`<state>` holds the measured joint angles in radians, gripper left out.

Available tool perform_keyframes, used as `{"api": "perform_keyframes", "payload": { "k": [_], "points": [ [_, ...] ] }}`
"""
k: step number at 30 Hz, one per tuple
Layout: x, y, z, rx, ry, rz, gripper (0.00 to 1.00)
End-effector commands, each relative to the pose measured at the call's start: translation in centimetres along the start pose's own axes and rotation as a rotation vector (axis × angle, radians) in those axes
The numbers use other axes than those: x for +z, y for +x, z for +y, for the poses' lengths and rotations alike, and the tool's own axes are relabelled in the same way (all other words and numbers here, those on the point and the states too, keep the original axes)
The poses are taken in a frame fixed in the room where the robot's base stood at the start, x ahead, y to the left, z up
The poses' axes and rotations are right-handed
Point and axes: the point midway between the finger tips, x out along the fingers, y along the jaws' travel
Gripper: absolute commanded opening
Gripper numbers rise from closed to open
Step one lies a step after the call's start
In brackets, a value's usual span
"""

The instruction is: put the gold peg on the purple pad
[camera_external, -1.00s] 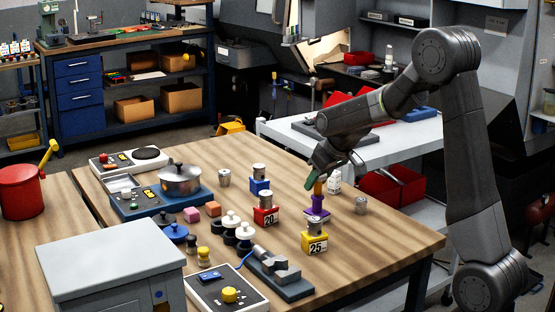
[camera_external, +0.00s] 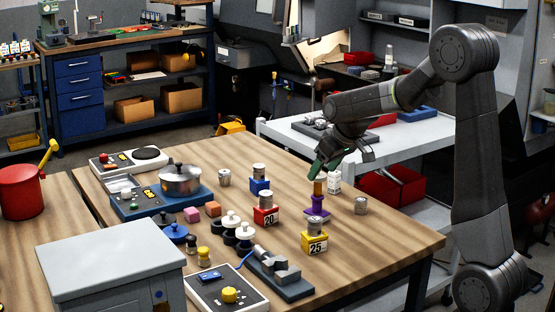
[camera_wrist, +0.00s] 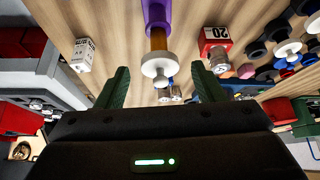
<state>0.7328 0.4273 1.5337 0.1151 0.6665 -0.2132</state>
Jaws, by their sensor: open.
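The gold peg (camera_external: 318,188) stands upright on the purple pad (camera_external: 316,208), near the right part of the wooden table. In the wrist view the gold peg (camera_wrist: 158,40) has a pale, round end towards me, and the purple pad (camera_wrist: 157,14) is beyond it. My gripper (camera_external: 341,162) is above the peg and slightly to its right, apart from it. In the wrist view the two green fingers of my gripper (camera_wrist: 161,88) are spread wide, with nothing between their tips. The peg's lower end is hidden where it meets the pad.
Metal cylinders stand on a red "20" block (camera_external: 265,216), a yellow "25" block (camera_external: 315,243) and a blue block (camera_external: 260,187). A white box (camera_external: 334,182) and a loose metal cylinder (camera_external: 360,205) are close by. The table's right front corner is clear.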

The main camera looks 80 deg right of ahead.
Motion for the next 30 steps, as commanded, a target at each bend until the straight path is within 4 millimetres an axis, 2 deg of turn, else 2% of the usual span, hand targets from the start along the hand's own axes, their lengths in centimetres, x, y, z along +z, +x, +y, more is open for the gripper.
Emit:
{"api": "perform_keyframes", "payload": {
  "k": [3, 10, 15, 23, 24, 30],
  "points": [
    [-0.1, -2.6, 0.0, 0.001, 0.0, 0.005, 0.62],
    [0.0, -6.3, 0.0, 0.001, -0.001, 0.002, 0.62],
    [0.0, -7.5, 0.0, 0.0, 0.0, -0.001, 0.62],
    [0.0, -7.7, 0.0, 0.0, 0.0, -0.001, 0.62],
    [0.0, -7.7, 0.0, 0.0, 0.0, -0.001, 0.64],
    [0.6, -6.5, 0.5, 0.01, 0.04, 0.033, 1.0]
  ]
}}
